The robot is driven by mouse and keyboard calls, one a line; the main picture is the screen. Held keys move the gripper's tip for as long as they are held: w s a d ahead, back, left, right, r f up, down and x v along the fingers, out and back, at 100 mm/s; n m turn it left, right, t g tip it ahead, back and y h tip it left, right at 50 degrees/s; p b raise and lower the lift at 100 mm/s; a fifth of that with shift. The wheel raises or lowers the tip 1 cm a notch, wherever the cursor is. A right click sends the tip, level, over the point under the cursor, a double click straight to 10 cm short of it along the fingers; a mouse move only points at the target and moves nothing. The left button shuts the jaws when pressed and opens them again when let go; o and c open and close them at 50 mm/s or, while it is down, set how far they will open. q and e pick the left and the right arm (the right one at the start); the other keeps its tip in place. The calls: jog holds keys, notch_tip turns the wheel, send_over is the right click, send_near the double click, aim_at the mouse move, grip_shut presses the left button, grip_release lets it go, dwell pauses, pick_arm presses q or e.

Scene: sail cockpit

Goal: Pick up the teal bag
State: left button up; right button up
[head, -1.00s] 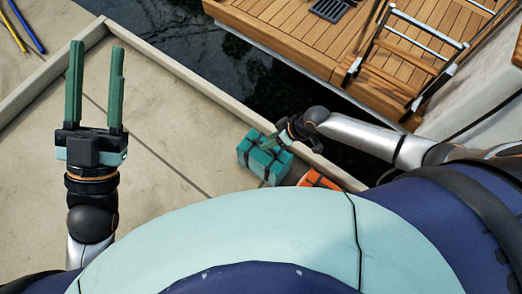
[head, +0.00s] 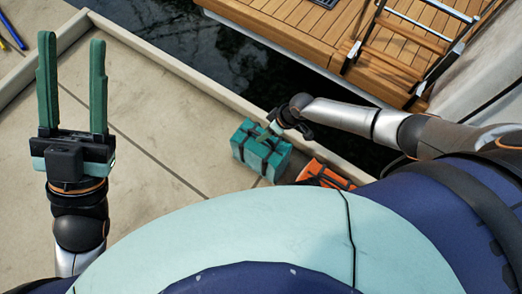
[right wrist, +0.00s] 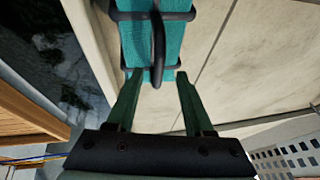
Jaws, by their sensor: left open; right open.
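The teal bag (head: 259,151) with dark straps lies on the pale dock, near its raised edge. In the right wrist view the teal bag (right wrist: 137,40) shows a dark looped handle, just ahead of the fingertips. My right gripper (head: 268,134) is at the bag's upper right side in the head view. My left gripper (head: 72,38) is open and empty, over the dock at the left.
An orange bag (head: 322,174) with dark straps sits right of the teal bag. A raised curb (head: 190,72) runs along the dock, with dark water (head: 235,57) beyond. A boat's wooden deck (head: 300,28) and ladder (head: 405,40) are at the upper right. The dock's middle is clear.

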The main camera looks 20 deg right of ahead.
aim_at(261, 148)
jog(key=b+x, duration=0.2)
jog(key=x, duration=0.2)
jog(key=shift+d+f, duration=0.1)
pick_arm(q)
jog(key=f, duration=0.3)
jog(key=shift+w+d+f, duration=0.1)
jog(key=shift+d+f, duration=0.1)
pick_arm(e)
grip_shut()
dwell(0.8)
jog(key=shift+w, duration=0.15)
